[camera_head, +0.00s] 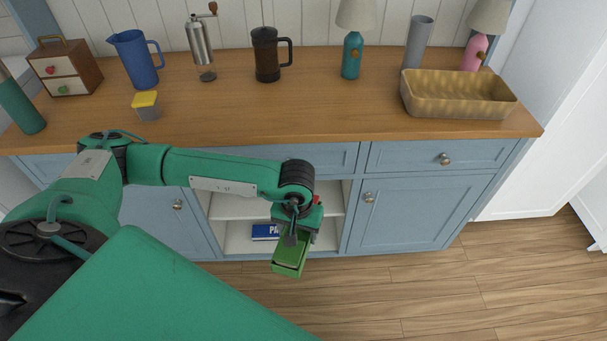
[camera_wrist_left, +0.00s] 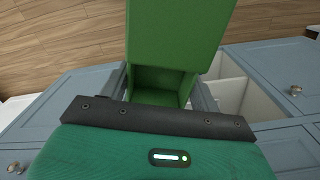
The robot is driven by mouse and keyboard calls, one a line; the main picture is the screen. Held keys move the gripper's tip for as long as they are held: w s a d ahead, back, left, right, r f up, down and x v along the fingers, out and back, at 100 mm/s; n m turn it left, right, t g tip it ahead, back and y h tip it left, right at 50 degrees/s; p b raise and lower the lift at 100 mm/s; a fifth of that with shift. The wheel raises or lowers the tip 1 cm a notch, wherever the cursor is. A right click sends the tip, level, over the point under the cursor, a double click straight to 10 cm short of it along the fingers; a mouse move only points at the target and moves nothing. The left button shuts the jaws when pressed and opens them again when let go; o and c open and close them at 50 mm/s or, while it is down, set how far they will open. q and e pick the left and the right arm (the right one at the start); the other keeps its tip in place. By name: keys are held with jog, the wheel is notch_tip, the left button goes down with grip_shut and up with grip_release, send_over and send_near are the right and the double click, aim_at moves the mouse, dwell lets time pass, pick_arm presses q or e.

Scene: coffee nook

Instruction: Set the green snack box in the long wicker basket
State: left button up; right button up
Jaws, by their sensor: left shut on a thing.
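The green snack box (camera_head: 288,257) hangs in my left gripper (camera_head: 293,232), in front of the open shelf of the blue cabinet and below the counter top. In the left wrist view the green snack box (camera_wrist_left: 172,50) fills the top middle, between the two fingers, and shows an open hollow side. My left gripper is shut on it. The long wicker basket (camera_head: 458,98) stands on the right end of the counter, up and to the right of the gripper. Its inside looks empty. My right gripper is not in view.
On the counter stand a blue pitcher (camera_head: 136,58), a grinder (camera_head: 202,48), a French press (camera_head: 268,54), a teal lamp (camera_head: 352,55), a grey vase (camera_head: 417,42) and a pink lamp (camera_head: 475,52). A yellow-lidded container (camera_head: 146,105) sits left. The counter before the lamp is clear.

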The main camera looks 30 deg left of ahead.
pick_arm(q)
jog(key=f+m, duration=0.1)
jog(key=s+d+f+m, duration=0.1)
jog(key=f, duration=0.1)
jog(key=shift+s+d+f, duration=0.2)
jog(key=shift+f, duration=0.05)
jog(key=shift+s+d+f, duration=0.1)
jog(key=shift+d+f, duration=0.05)
jog(key=shift+f, duration=0.05)
jog(key=shift+d, duration=0.1)
jog(key=shift+d+m, duration=0.1)
jog(key=shift+m, duration=0.2)
